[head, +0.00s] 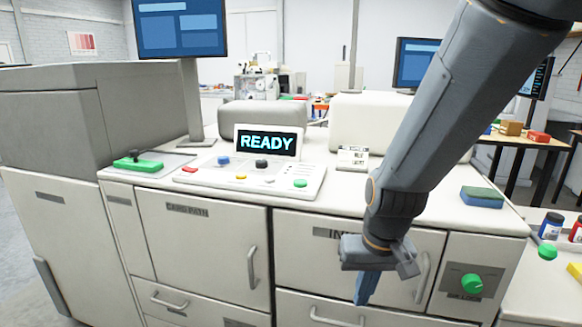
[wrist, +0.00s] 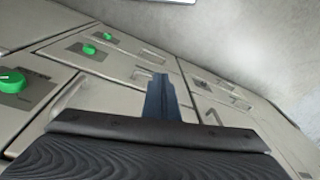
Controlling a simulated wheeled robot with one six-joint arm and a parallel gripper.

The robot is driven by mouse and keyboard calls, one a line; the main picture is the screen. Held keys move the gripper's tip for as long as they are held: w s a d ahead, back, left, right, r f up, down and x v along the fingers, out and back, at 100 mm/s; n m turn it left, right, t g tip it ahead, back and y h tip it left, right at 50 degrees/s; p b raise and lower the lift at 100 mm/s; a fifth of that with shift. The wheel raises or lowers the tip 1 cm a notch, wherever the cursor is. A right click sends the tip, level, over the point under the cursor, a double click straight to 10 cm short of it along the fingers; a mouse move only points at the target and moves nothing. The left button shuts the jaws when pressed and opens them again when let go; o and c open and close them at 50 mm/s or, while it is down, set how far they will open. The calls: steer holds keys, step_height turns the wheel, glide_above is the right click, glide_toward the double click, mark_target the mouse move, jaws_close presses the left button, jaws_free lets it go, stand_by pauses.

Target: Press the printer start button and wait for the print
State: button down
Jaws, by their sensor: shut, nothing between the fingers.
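The printer (head: 205,240) is a large off-white machine with a control panel (head: 215,182) on top. Its display (head: 268,143) reads READY in cyan letters. The panel carries red, blue, yellow, black and green buttons; the green button (head: 300,183) is at its right end. I cannot read which one is labelled start. My gripper (head: 366,288) hangs in front of the printer's front doors, below and to the right of the panel, touching no button. It is shut and empty, with its fingers pointing down. In the wrist view, the fingers (wrist: 160,92) are together over the cabinet fronts.
A green knob (head: 472,283) sits on the front at the right; a green knob (wrist: 12,82) also shows in the wrist view. A blue-green block (head: 482,197) lies on top. A monitor (head: 178,28) stands at the back left. Bottles (head: 551,226) stand at the far right.

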steer(key=w+a+r+m+t+y+p, duration=0.15)
steer(key=w+a+r+t+p, duration=0.35)
steer(key=w+r, duration=0.8)
step_height(320, 180, up, 13)
steer(key=m+t+p, duration=0.2)
steer(key=m+p, duration=0.2)
steer(key=p, duration=0.3)
glide_above(302, 183)
steer(key=shift+r+y, duration=0.15)
steer(key=shift+y, duration=0.1)
step_height(302, 183, down, 9)
steer(key=b, duration=0.9)
steer(key=shift+r, duration=0.1)
steer(key=shift+b, duration=0.4)
steer(key=shift+f+b, duration=0.35)
steer(key=shift+f, duration=0.1)
